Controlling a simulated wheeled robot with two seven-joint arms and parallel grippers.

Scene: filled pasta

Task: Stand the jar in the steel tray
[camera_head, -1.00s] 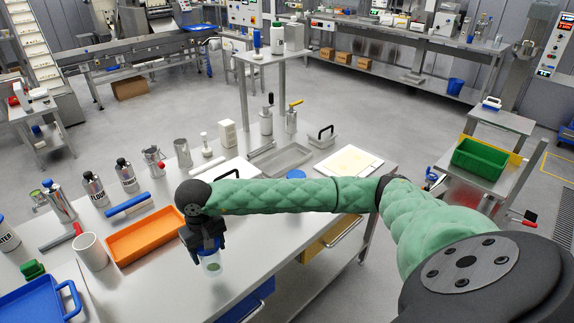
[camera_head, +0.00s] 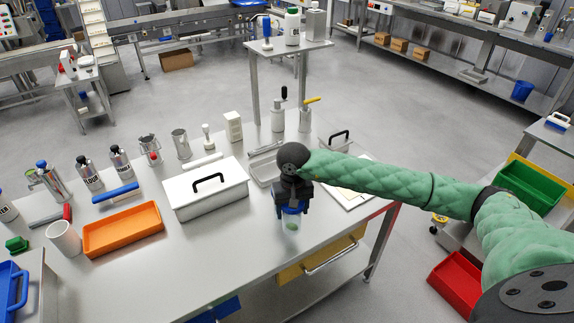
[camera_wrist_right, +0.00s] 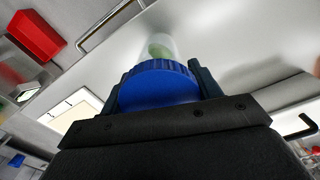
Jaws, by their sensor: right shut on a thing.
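The jar (camera_head: 291,224) is clear with a blue lid and something green inside. My right gripper (camera_head: 291,208) is shut on its lid and holds it upright near the front edge of the steel table. In the right wrist view the blue lid (camera_wrist_right: 158,86) sits between the two fingers, with the clear body beyond it. The steel tray (camera_head: 263,174) lies on the table behind my right gripper, to its left; the arm hides its right part. My left gripper is not in view.
A white lidded box with a black handle (camera_head: 205,196) stands left of the steel tray. An orange tray (camera_head: 122,229) is farther left. A white board (camera_head: 352,198) lies right of the gripper, partly behind my arm. The front middle of the table (camera_head: 200,255) is clear.

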